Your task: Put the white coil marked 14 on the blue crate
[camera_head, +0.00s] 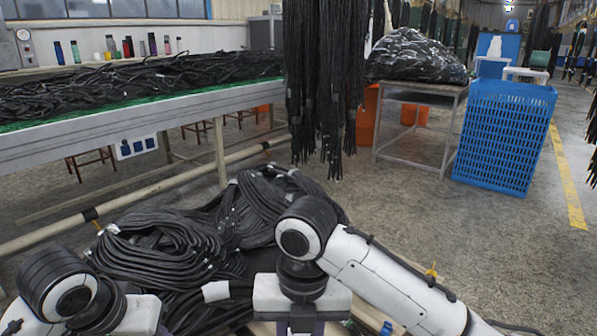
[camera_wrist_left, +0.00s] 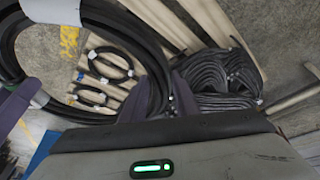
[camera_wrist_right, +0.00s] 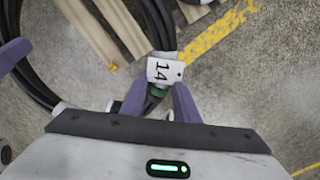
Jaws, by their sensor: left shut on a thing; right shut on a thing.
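The coil marked 14 is a ring of black hose (camera_wrist_right: 35,75); its white tag (camera_wrist_right: 161,72) reads 14 in the right wrist view. My right gripper (camera_wrist_right: 158,100) is shut on the coil beside the tag. In the left wrist view the same black ring (camera_wrist_left: 135,28) runs down to my left gripper (camera_wrist_left: 172,98), which is shut on it. Both grippers hold the ring above the floor and pallet. In the head view the fingers and most of the ring are hidden at the bottom edge. The blue crate (camera_head: 505,140) stands upright at the right, apart from my arms.
Bundled black hoses (camera_head: 165,245) lie in front of me. Smaller tagged coils (camera_wrist_left: 110,65) lie on wooden slats (camera_wrist_left: 175,22). A hanging hose bunch (camera_head: 327,80) and a metal stand (camera_head: 410,135) are left of the crate. A long table (camera_head: 130,125) stands left. Floor before the crate is clear.

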